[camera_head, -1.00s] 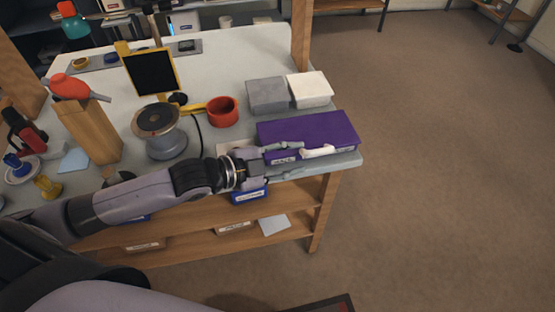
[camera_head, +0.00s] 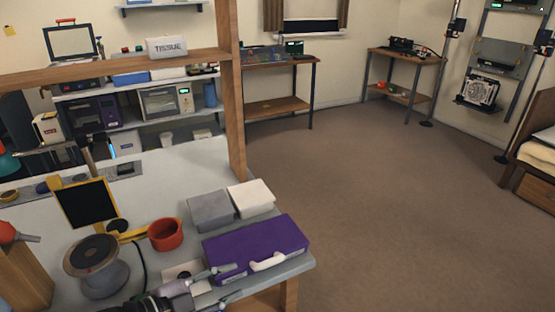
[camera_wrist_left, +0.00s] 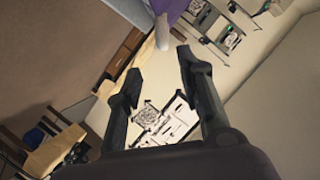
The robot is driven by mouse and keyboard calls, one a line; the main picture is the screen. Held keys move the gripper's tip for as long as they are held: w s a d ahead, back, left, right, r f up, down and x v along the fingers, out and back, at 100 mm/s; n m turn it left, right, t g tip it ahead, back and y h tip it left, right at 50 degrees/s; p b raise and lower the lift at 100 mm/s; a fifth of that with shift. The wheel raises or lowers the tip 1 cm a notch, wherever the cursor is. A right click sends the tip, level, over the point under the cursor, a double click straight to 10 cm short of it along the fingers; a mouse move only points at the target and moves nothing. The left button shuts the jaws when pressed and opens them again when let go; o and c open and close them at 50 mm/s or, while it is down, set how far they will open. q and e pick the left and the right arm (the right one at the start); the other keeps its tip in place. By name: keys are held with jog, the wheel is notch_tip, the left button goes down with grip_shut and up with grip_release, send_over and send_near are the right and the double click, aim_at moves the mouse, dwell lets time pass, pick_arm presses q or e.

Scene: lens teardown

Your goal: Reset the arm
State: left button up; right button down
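My left gripper (camera_head: 236,280) is low in the head view, at the front edge of the workbench (camera_head: 180,180), by the front of a purple case (camera_head: 255,246) with a white handle (camera_head: 267,262). Its two fingers are spread with nothing between them. The left wrist view also shows the open fingers (camera_wrist_left: 158,76), with part of the purple case (camera_wrist_left: 171,8) and the pale handle (camera_wrist_left: 163,32) beyond them. I cannot tell whether a finger touches the case. Most of the left arm is out of the head view. My right gripper does not show.
A grey box (camera_head: 210,210) and a white box (camera_head: 251,197) stand behind the case. A red cup (camera_head: 166,234), a spool-like grey stand (camera_head: 97,265) and a dark yellow-framed panel (camera_head: 86,204) are left. A wooden post (camera_head: 233,120) rises behind. The floor to the right is clear.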

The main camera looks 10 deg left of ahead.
pick_arm(q)
jog(key=s+a+f+n+g+y, duration=0.4)
jog(key=s+f+n+g+y, duration=0.4)
jog(key=s+f+n, duration=0.8)
notch_tip(320, 180, down, 22)
jog(key=s+m+y+p, duration=0.1)
jog(key=s+m+p, duration=0.1)
jog(key=s+p, duration=0.1)
jog(key=s+a+f+g+p, duration=0.1)
jog(key=s+f, duration=0.6)
jog(key=s, duration=0.1)
jog(key=s+a+f, duration=0.2)
jog(key=s+f, duration=0.6)
jog(key=s, duration=0.1)
jog(key=shift+a+f+g+p, duration=0.15)
jog(key=shift+a+g+p, duration=0.1)
jog(key=shift+g+p, duration=0.15)
